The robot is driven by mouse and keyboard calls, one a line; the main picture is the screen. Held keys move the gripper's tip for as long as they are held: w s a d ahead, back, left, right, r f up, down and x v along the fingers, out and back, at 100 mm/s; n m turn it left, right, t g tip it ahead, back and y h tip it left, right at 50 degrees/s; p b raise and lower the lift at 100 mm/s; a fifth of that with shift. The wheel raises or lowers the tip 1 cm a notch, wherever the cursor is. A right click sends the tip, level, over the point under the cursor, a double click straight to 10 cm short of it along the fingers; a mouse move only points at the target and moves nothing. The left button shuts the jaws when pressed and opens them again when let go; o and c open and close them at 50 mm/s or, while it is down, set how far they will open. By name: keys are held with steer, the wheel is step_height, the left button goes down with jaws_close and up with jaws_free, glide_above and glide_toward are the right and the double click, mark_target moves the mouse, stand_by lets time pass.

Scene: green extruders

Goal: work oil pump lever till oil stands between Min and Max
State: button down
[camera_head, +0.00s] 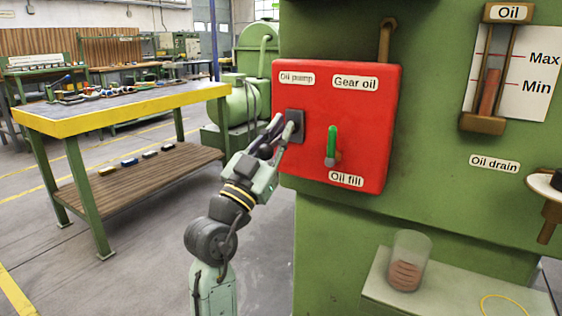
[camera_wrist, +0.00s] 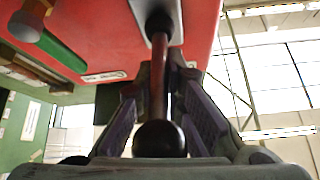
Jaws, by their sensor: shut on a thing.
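The red oil panel (camera_head: 365,110) carries the dark oil pump switch plate (camera_head: 299,119) under its "Oil pump" label. My gripper (camera_head: 284,130) is at this plate, shut on the pump lever. In the wrist view the lever (camera_wrist: 159,80) is a reddish-brown rod with a dark ball end, running between the two fingers of my gripper (camera_wrist: 165,90). In the head view the lever is mostly hidden by the fingers. The oil gauge (camera_head: 487,80) at upper right holds a reddish column (camera_head: 489,95); its top appears above the Min mark and below Max.
A green-handled oil fill valve (camera_head: 331,146) sits right of my gripper. A glass jar (camera_head: 409,262) with brownish content stands on the ledge below. An oil drain fitting (camera_head: 545,185) is at far right. A yellow-edged workbench (camera_head: 120,112) stands left, with open floor between.

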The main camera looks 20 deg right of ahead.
steer(key=shift+s+d+f+m+t+h+b, duration=0.15)
steer(key=shift+f+h+b, duration=0.35)
steer(key=shift+b, duration=1.05)
steer(key=shift+w+a+f+m+t+h+b, duration=0.15)
steer(key=shift+f+h+b, duration=0.3)
steer(key=shift+b, duration=1.05)
steer(key=shift+s+d+b, duration=0.1)
steer(key=shift+b, duration=0.4)
steer(key=shift+r+h+b, duration=0.1)
steer(key=shift+h+b, duration=0.25)
steer(key=shift+b, duration=0.65)
steer(key=c, duration=1.7)
jaws_free()
steer(key=shift+r, duration=0.1)
steer(key=shift+o, duration=0.2)
steer(key=shift+a+f, duration=0.25)
steer(key=s+a, duration=0.6)
steer(key=a, duration=0.4)
steer(key=shift+s+a+f, duration=0.2)
steer(key=shift+a, duration=0.1)
